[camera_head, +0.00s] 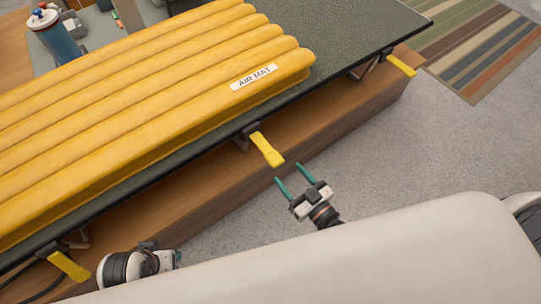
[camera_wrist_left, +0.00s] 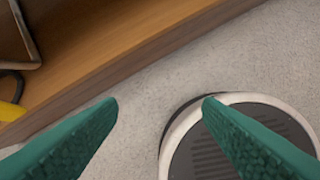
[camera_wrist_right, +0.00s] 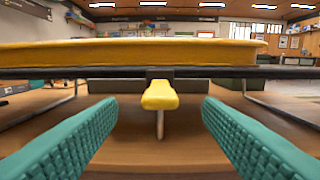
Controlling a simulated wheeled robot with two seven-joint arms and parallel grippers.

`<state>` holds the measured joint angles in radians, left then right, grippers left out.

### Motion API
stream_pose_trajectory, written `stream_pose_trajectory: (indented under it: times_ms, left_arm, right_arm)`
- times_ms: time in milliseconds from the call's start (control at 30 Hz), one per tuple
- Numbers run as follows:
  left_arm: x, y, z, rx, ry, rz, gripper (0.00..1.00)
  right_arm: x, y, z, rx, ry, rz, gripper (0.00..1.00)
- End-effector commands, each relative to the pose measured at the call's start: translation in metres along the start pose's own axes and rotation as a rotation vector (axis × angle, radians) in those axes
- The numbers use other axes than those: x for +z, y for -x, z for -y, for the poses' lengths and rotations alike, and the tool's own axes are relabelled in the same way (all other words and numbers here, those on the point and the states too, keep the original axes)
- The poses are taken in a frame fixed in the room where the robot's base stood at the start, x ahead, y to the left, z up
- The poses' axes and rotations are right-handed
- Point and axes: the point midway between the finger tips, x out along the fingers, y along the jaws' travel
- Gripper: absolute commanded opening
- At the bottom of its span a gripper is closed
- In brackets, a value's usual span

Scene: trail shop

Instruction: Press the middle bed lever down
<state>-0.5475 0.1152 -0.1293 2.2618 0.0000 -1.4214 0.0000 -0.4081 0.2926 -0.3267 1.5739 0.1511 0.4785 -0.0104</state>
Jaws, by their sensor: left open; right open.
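The middle bed lever (camera_head: 267,149) is a yellow paddle on the near edge of the dark bed (camera_head: 359,37), sticking out and sloping down a little. In the right wrist view the lever (camera_wrist_right: 159,95) sits centred between and beyond the fingers. My right gripper (camera_head: 295,174) is open, its teal fingertips just short of the lever, apart from it. My left arm's end shows at the lower left of the head view, fingers hidden there; in the left wrist view my left gripper (camera_wrist_left: 160,103) is open and empty above the floor.
Two other yellow levers, one at the right (camera_head: 401,66) and one at the lower left (camera_head: 69,266), sit on the same edge. A yellow air mat (camera_head: 150,90) lies on the bed. The wooden platform (camera_head: 225,190) is below. Grey floor (camera_head: 400,140) is clear at the right.

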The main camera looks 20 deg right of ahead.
Motion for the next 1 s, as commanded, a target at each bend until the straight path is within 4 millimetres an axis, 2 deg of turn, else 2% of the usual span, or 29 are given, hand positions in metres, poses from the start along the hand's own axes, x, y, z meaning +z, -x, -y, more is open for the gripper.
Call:
stream_pose_trajectory:
  times_ms: [33,200,433,600,867,1000]
  left_arm:
    - [0.001,0.004,0.000,0.001,0.000,0.006,0.60]
    - [0.002,0.023,-0.001,0.003,0.001,0.016,0.60]
    - [0.001,0.044,-0.002,0.004,0.002,0.025,0.60]
    - [0.000,0.051,-0.002,0.005,0.003,0.027,0.60]
    - [0.001,0.051,-0.002,0.005,0.003,0.027,0.60]
    - [0.001,0.051,-0.002,0.005,0.003,0.027,0.60]
  right_arm:
    - [-0.001,-0.013,0.000,0.000,0.000,0.004,0.60]
    - [-0.001,-0.048,0.000,-0.001,0.000,0.003,0.60]
    - [-0.001,-0.081,0.000,0.000,0.000,0.000,0.60]
    - [-0.001,-0.090,0.000,0.000,0.000,-0.003,0.60]
    - [-0.001,-0.091,0.000,0.000,0.000,-0.003,0.60]
    - [-0.001,-0.091,0.000,0.000,0.000,-0.003,0.39]
